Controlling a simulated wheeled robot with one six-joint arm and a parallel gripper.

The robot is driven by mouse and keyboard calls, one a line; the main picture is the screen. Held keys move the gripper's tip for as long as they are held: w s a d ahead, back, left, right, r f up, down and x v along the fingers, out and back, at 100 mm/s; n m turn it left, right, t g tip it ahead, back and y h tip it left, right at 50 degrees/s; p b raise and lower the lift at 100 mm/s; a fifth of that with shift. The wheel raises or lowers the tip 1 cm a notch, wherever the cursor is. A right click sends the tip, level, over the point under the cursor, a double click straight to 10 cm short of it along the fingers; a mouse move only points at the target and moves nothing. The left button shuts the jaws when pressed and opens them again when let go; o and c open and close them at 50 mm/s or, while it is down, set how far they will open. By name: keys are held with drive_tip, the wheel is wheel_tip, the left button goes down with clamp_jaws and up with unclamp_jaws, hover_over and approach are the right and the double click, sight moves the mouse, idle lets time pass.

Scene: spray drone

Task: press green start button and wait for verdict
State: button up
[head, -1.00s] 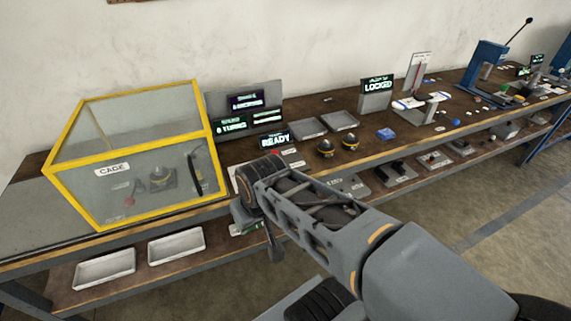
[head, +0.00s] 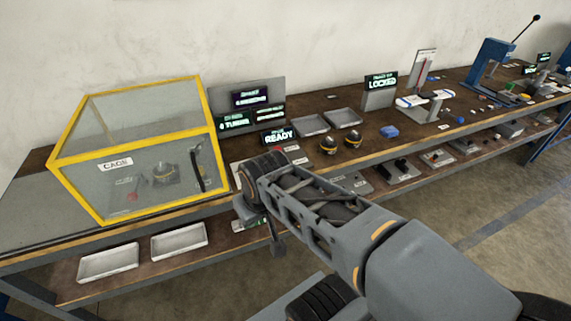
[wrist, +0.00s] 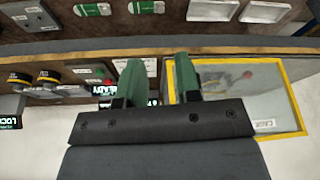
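My gripper (wrist: 158,82) shows two green fingers spread apart with nothing between them in the wrist view, so it is open. In the head view my arm reaches to the bench's front edge, and its end hides part of a pale panel (head: 240,168). A lit sign reading READY (head: 278,136) stands behind that panel. It also shows upside down in the wrist view (wrist: 106,90), partly behind a finger.
A yellow-framed clear cage (head: 140,212) stands at left, with a drone-like object (head: 165,173) and red knob (head: 133,196) inside. Two black-and-yellow round parts (head: 328,145) and grey trays (head: 311,125) lie right of READY. A LOCKED sign (head: 381,83) stands farther right. White trays (head: 108,263) sit on the lower shelf.

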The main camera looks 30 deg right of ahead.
clamp_jaws()
idle(1.2)
